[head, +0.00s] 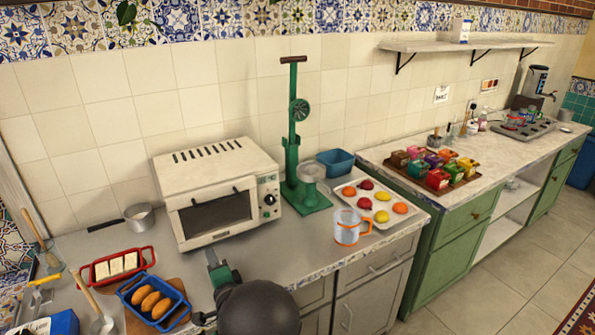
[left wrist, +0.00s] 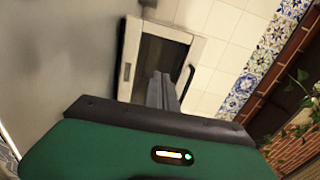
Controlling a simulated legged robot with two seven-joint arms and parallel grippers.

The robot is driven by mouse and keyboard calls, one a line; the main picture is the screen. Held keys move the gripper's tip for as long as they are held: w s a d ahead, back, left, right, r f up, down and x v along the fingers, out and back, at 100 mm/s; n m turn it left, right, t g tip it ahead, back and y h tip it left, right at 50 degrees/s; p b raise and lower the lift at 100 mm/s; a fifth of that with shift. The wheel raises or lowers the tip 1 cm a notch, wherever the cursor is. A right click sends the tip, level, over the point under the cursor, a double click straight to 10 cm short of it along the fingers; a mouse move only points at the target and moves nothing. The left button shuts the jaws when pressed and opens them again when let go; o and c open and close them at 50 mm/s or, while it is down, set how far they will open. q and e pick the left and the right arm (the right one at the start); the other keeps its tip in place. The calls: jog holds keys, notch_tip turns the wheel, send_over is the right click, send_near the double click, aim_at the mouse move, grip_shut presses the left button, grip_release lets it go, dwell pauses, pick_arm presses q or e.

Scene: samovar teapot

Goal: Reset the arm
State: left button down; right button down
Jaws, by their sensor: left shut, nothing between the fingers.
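My left gripper (head: 211,256) is low in the head view, in front of the white toaster oven, over the grey counter's front part. Its fingers (left wrist: 162,90) show in the left wrist view, closed together with nothing between them. They point towards the oven, which shows behind them there (left wrist: 188,37). A dark rounded part of my own body covers the bottom middle of the head view and hides some counter front. My right gripper is in neither view.
The toaster oven (head: 216,190) stands by the wall, with a green press (head: 292,150) right of it. A fruit tray (head: 374,190) and glass jug (head: 347,228) stand farther right. Red (head: 101,271) and blue (head: 134,296) dishes are at left. Bare counter (head: 300,240) lies before the press.

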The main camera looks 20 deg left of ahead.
pick_arm(q)
jog(key=d+f+n+h, duration=0.1)
jog(key=d, duration=0.1)
jog(key=d+f+n+g+h+p, duration=0.1)
jog(key=d+f+h, duration=0.1)
jog(key=d+f+n+h, duration=0.1)
jog(key=d+h, duration=0.1)
jog(key=shift+s+d+f+g+p, duration=0.15)
jog(key=shift+s+d+g+p, duration=0.1)
jog(key=shift+d+g+p, duration=0.1)
jog(key=s+d+f+n+g+h+p, duration=0.2)
jog(key=s+d+n+g+h, duration=0.1)
jog(key=s+d+h, duration=0.65)
jog(key=s+d+n+g, duration=0.1)
jog(key=s+d+g, duration=0.1)
jog(key=s, duration=0.3)
jog(key=s+d+r+n+g+y+p, duration=0.1)
jog(key=s+d+g, duration=0.1)
jog(key=s+d, duration=0.2)
jog(key=shift+s+d+r, duration=0.2)
jog(key=shift+s+d, duration=0.05)
jog(key=shift+s, duration=0.85)
jog(key=shift+d, duration=0.3)
